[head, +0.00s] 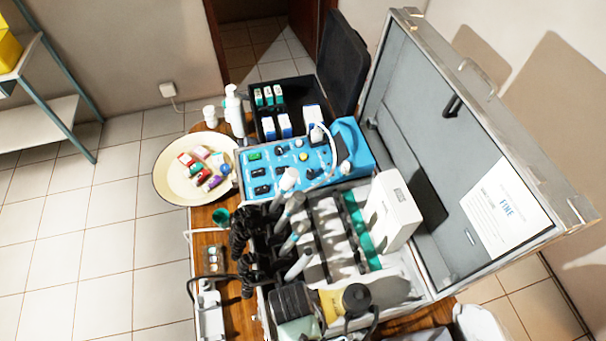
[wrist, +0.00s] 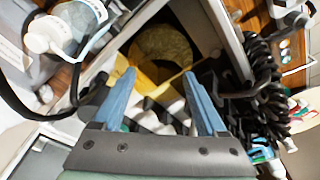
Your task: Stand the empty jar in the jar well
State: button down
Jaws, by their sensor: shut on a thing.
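My gripper (wrist: 159,76) shows in the wrist view with its two blue fingers apart, one on each side of a yellowish jar (wrist: 150,72). A round, darker brown-yellow face shows just beyond the fingertips. In the head view my gripper (head: 318,305) is at the bottom centre, over the near end of the open case. The yellow jar (head: 332,302) shows there beside its dark palm, with a darker round part on its right. The jar's exact tilt is hard to tell. I cannot make out the jar well clearly in either view.
The open case (head: 405,288) has its raised lid (head: 400,110) on the right. Dental handpieces (head: 290,235) and dark coiled hoses (head: 243,235) crowd its left side.

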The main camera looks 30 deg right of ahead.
jog(key=shift+f, duration=0.1)
grip_release()
dwell(0.3)
notch_tip(320, 180, up, 13)
jog(key=s+a+b, duration=0.1)
jog(key=shift+a, duration=0.4)
jog(key=shift+f, duration=0.1)
